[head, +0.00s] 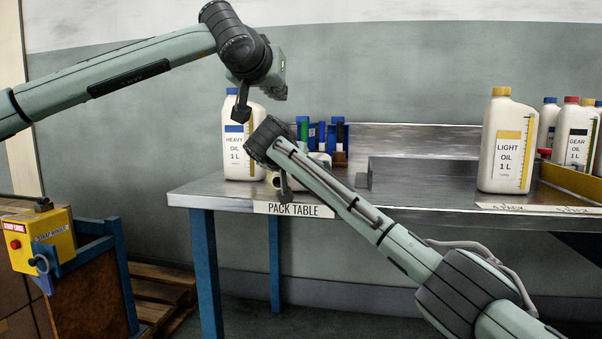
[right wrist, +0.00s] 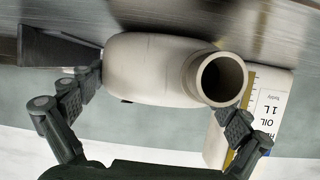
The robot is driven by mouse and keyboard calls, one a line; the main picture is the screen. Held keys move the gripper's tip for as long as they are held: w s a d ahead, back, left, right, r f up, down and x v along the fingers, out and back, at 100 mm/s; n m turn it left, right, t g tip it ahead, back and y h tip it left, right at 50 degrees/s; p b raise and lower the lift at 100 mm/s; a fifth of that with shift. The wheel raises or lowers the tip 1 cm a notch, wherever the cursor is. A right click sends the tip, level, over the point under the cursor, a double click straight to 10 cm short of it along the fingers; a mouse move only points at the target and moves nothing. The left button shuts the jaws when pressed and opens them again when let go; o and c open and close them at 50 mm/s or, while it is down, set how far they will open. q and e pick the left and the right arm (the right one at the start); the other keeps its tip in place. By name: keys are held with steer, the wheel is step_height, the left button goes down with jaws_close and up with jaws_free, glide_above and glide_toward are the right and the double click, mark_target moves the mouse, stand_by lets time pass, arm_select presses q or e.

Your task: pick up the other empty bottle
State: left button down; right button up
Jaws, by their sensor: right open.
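An uncapped cream bottle lies on its side at the left of the pack table. In the head view only parts of this empty bottle (head: 320,158) show behind my right arm. In the right wrist view the bottle (right wrist: 150,70) shows its open mouth. My right gripper (right wrist: 164,100) is open, with one finger near each end of the bottle; contact is unclear. My left gripper (head: 242,106) hangs above and near the blue-capped heavy oil bottle (head: 240,160); its jaw opening is unclear.
The pack table (head: 190,192) carries a blue rack (head: 346,140) with coloured items behind the bottle. A yellow-capped light oil bottle (head: 508,145) stands at the right, beside a yellow crate (head: 570,185) with more bottles. A yellow box (head: 42,240) is at lower left.

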steer(key=shift+x, duration=1.55)
steer(key=shift+c, duration=0.6)
steer(key=c, duration=0.7)
arm_select(q)
steer(key=shift+r, duration=0.6)
steer(key=v, duration=1.2)
